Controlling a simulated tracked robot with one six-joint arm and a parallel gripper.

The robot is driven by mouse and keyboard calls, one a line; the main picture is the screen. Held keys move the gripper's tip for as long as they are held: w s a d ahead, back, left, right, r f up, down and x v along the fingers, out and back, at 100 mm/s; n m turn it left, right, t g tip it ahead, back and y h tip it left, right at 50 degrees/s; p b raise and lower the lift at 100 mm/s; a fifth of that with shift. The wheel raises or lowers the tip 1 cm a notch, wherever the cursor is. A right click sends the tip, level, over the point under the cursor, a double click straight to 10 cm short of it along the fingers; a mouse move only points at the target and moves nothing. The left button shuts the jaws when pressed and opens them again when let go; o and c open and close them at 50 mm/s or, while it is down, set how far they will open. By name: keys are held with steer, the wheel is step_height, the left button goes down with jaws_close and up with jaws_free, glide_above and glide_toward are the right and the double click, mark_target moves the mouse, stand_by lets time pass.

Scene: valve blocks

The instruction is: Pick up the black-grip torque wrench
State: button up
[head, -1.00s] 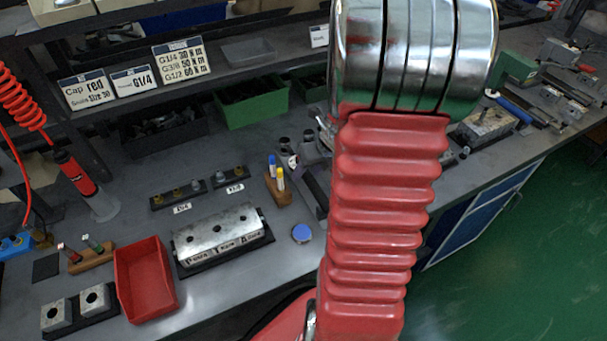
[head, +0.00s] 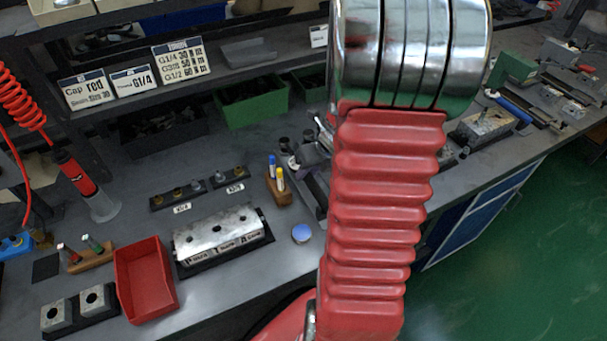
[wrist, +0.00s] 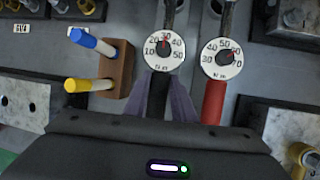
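The black-grip torque wrench (wrist: 158,98) is in the middle of the wrist view, with a round white dial (wrist: 164,51) above its black grip. My gripper (wrist: 166,100) has its two purple-grey fingers on either side of that grip, close against it. I cannot tell whether they press on it or leave a small gap. A second torque wrench with a red grip (wrist: 213,101) and its own dial (wrist: 227,58) lies to the right. In the head view my arm hides the gripper and most of the wrenches.
A wooden block (wrist: 119,68) with a blue and a yellow marker stands close left of the gripper. In the head view a metal valve block (head: 218,232), a red tray (head: 145,279) and a blue round cap (head: 301,233) are on the bench. Green bins (head: 252,106) stand behind.

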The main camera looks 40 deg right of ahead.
jaws_close()
steer(key=shift+r, duration=0.1)
step_height(320, 180, up, 9)
steer(key=shift+r, duration=0.45)
stand_by(0.5)
stand_by(0.5)
